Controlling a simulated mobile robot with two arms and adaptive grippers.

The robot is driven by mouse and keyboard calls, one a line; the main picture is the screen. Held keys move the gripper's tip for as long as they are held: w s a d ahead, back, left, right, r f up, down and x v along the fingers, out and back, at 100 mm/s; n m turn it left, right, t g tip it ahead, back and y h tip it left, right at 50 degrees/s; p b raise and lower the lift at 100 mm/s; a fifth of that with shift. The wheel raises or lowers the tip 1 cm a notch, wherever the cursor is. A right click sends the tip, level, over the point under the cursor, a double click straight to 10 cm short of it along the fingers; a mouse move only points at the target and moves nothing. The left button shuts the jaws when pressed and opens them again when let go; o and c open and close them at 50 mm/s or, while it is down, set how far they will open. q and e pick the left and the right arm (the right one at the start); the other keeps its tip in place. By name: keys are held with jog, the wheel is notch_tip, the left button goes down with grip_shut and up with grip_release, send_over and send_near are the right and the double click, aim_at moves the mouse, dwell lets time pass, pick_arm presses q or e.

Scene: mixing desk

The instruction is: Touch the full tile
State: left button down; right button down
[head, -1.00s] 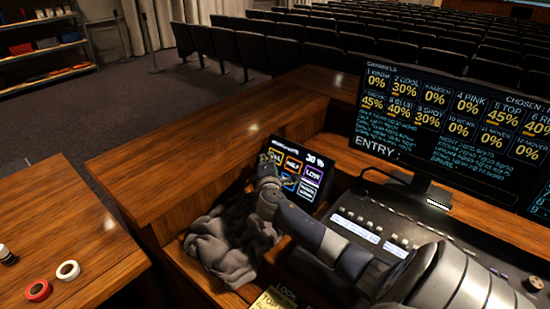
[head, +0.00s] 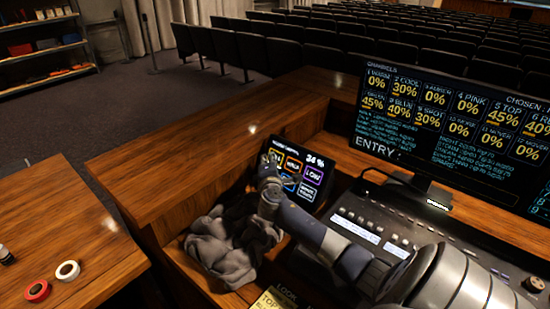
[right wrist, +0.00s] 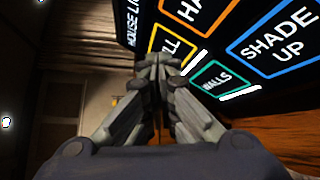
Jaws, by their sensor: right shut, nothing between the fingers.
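The full tile (head: 275,156) is the yellow-framed tile at the upper left of the small tilted touch panel (head: 316,161). In the right wrist view its yellow frame (right wrist: 178,45) shows the letters "ULL", with the first letter hidden. My right gripper (head: 267,166) is shut and empty, at the panel's left side. In the right wrist view its fingertips (right wrist: 158,62) overlap the lower left of the full tile; I cannot tell whether they touch it. My left gripper is not in view.
The orange half tile (head: 292,165) and purple low tile (head: 312,175) lie right of the full tile. The teal walls tile (right wrist: 216,81) is close to my fingers. A grey cloth (head: 222,250) lies below my gripper. A large monitor (head: 440,110) stands right.

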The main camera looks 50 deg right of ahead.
jog(key=shift+s+a+r+p, duration=0.15)
jog(key=shift+a+r+p, duration=0.2)
jog(key=shift+a+p, duration=0.25)
jog(key=shift+a, duration=0.1)
jog(key=shift+s+a+r+p, duration=0.1)
jog(key=shift+a+r+p, duration=0.35)
jog(key=shift+a, duration=0.25)
jog(key=shift+a+r+p, duration=0.3)
jog(key=shift+a+p, duration=0.1)
jog(key=shift+a, duration=0.35)
jog(key=shift+s+a+r+p, duration=0.1)
jog(key=shift+a+r+p, duration=0.35)
jog(key=shift+a, duration=0.25)
